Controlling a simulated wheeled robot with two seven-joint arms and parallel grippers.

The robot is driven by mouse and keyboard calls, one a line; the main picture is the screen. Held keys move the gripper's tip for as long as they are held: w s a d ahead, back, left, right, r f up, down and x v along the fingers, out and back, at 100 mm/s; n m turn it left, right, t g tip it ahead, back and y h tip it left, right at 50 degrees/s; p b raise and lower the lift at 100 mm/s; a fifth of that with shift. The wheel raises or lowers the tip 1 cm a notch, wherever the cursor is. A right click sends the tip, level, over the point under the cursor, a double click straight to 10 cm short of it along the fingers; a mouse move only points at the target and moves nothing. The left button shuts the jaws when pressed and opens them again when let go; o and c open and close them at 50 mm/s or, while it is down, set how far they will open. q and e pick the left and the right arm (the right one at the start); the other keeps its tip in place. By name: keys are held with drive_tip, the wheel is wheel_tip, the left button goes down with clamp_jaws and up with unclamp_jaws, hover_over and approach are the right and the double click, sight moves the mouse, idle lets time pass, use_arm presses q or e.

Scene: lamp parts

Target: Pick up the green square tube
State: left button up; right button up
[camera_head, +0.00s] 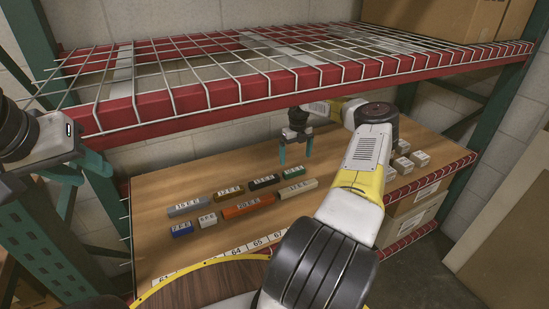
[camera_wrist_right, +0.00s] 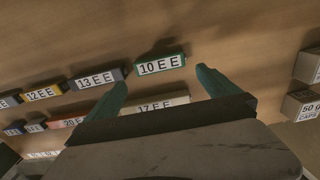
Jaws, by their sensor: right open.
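The green square tube (camera_head: 294,172), a short block labelled "10 E E", lies on the wooden shelf at the back right of the group of tubes. It also shows in the right wrist view (camera_wrist_right: 160,65), ahead of the space between my right fingertips. My right gripper (camera_head: 296,156) is open and empty, with its teal fingers pointing down above the green tube. It also shows in the right wrist view (camera_wrist_right: 160,80), its fingers apart on either side of the tube. My left gripper (camera_head: 86,190) is open and empty at the far left, outside the shelf.
A black tube (camera_head: 264,182) lies close left of the green one, and a white tube (camera_head: 298,188) lies in front of it. Orange (camera_head: 248,206), grey and blue tubes lie further left. White boxes (camera_head: 403,165) stand to the right. A wire rack (camera_head: 250,75) hangs above.

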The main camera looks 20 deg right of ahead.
sight(295, 170)
wheel_tip(295, 170, down, 7)
drive_tip(key=shift+s, duration=0.1)
drive_tip(key=c, duration=1.1)
drive_tip(key=shift+r, duration=0.1)
